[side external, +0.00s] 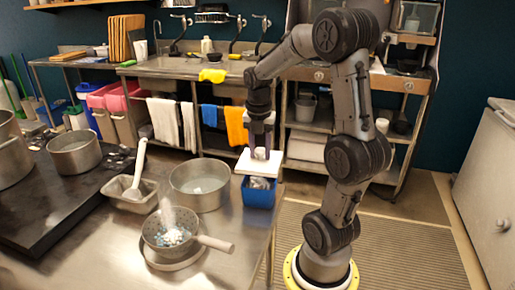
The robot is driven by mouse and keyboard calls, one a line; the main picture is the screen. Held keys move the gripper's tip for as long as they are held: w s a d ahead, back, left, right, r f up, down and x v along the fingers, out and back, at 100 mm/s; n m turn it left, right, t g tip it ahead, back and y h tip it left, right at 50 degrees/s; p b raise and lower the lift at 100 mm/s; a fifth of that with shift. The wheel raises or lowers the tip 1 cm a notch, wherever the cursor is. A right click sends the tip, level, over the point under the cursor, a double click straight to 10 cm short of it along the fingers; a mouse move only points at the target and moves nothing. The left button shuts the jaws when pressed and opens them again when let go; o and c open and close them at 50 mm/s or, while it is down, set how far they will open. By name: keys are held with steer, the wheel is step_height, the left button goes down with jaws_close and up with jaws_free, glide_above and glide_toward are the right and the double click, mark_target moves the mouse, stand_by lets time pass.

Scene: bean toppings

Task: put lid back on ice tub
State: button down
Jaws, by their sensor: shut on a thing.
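The ice tub (259,197) is a small blue box at the right end of the metal counter. Pale, greyish contents show at its top. The lid (246,163) is a white square plate with a small handle on top. My gripper (261,152) points down and is shut on the lid's handle. The lid is over the tub and hides part of its opening. A gap with the contents shows between the lid's front edge and the tub's rim. I cannot tell whether the lid touches the tub at the back.
A metal pot (200,193) stands left of the tub. A metal tray (124,197) with a scoop is farther left. The counter's right edge is close to the tub.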

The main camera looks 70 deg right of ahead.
mark_target(260, 160)
steer(key=shift+f, duration=2.45)
steer(key=shift+f, duration=0.45)
stand_by(0.4)
jaws_free()
stand_by(0.6)
steer(key=shift+r, duration=0.1)
stand_by(0.4)
steer(key=shift+r, duration=3.4)
jaws_close()
